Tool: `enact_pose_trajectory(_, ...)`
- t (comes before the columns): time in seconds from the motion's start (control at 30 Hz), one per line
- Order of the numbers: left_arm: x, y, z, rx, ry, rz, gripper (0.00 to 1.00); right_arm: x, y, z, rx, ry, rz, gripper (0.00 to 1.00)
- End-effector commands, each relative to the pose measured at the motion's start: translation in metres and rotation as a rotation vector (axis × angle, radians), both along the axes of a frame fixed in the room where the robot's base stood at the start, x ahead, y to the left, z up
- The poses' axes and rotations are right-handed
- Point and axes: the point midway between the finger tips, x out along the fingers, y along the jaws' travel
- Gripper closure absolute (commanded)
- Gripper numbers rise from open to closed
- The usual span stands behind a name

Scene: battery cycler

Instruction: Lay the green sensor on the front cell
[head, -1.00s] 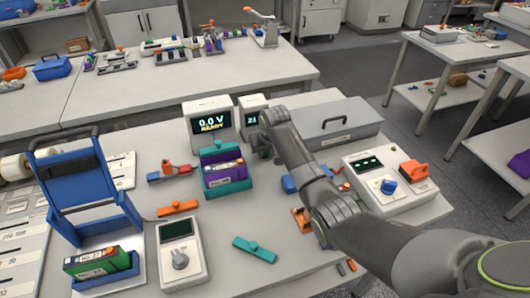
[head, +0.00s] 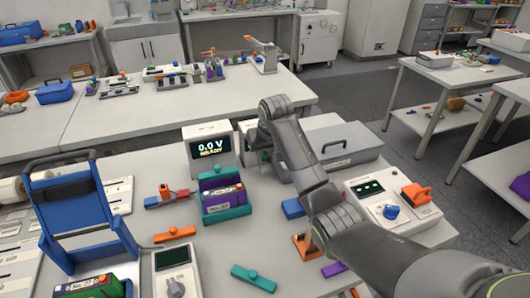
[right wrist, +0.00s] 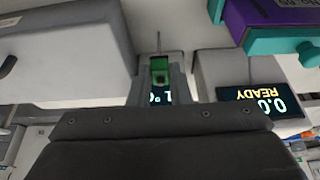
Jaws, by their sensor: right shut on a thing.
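The green sensor (right wrist: 159,65) shows between the fingertips of my right gripper (right wrist: 159,74) in the right wrist view, with a thin stem beyond it. The gripper is shut on it. In the head view my wrist and arm hide the sensor. Two purple cells stand in a teal holder (head: 228,211) left of my right arm: a labelled front cell (head: 221,198) and a rear cell (head: 214,175). In the right wrist view a purple cell (right wrist: 270,14) and the teal holder (right wrist: 285,41) show upside down at the upper right. My left gripper is out of view.
A cycler display (head: 209,148) reading 0.0 V stands behind the holder. A teal clip (head: 254,278) and an orange clip (head: 174,234) lie on the table. A blue rack (head: 80,215) stands left.

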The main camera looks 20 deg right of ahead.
Motion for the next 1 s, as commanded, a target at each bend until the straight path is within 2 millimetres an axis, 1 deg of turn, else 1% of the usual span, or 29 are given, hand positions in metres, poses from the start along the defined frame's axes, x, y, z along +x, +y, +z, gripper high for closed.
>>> enact_pose_trajectory(0.17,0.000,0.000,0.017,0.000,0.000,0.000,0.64,-0.007,0.013,0.009,0.002,0.000,0.135,1.00)
enact_pose_trajectory(0.3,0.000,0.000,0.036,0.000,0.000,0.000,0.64,-0.017,0.031,0.017,0.004,0.001,0.345,1.00)
enact_pose_trajectory(0.57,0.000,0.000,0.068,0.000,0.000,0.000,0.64,-0.038,0.066,0.032,0.005,0.002,0.752,1.00)
enact_pose_trajectory(0.8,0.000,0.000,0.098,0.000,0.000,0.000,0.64,-0.059,0.098,0.050,0.005,0.001,1.130,1.00)
enact_pose_trajectory(1.0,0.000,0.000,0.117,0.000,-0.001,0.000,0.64,-0.075,0.120,0.063,0.004,0.001,1.404,1.00)
